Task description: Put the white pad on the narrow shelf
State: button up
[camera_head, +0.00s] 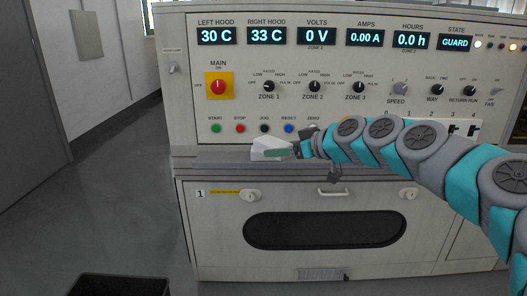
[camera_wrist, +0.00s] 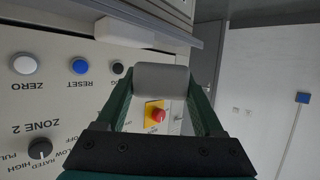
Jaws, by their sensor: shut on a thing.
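The white pad (camera_head: 265,144) is at the tip of my gripper (camera_head: 281,153), low in front of the panel and over the left part of the narrow grey shelf (camera_head: 223,157). A green finger crosses the pad's near side. In the wrist view, the pad (camera_wrist: 160,78) looks grey in shade and sits between the fingertips of my gripper (camera_wrist: 160,88). The gripper is shut on it. Whether the pad's underside touches the shelf cannot be told. The shelf edge also shows in the wrist view (camera_wrist: 178,32).
A white block-like shape (camera_wrist: 127,34) lies by the shelf edge in the wrist view. A drawer handle (camera_head: 335,192) protrudes below. The shelf's left end looks clear.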

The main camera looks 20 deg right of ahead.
jog(key=p, duration=0.2)
send_over(238, 163)
jog(key=f, duration=0.1)
notch_tip(238, 163, down, 4)
jog(key=shift+p, duration=0.35)
jog(key=shift+f+b, duration=0.6)
jog(key=shift+b, duration=0.25)
jog(key=o, duration=1.3)
jog(key=shift+r, duration=0.1)
jog(key=shift+o, duration=0.2)
jog(key=shift+r, duration=0.15)
